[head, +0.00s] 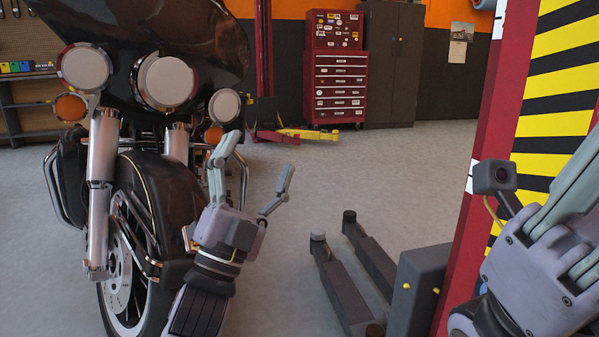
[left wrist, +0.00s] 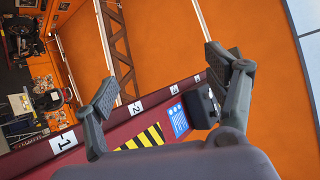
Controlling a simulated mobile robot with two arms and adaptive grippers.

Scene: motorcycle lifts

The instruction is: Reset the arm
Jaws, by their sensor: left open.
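My left gripper (head: 258,153) is raised in the lower middle of the head view, in front of the motorcycle's right side as pictured. Its two fingers are spread wide and nothing is between them. My right gripper (head: 575,185) is at the right edge of the head view, close to the striped lift post. Its fingertips run out of the frame, so its opening and any contents cannot be seen.
A black motorcycle (head: 165,170) stands at the left. A red lift post (head: 481,165) with yellow-black stripes rises at the right, with dark lift arms (head: 369,257) low on the floor. A red tool chest (head: 340,90) stands at the back.

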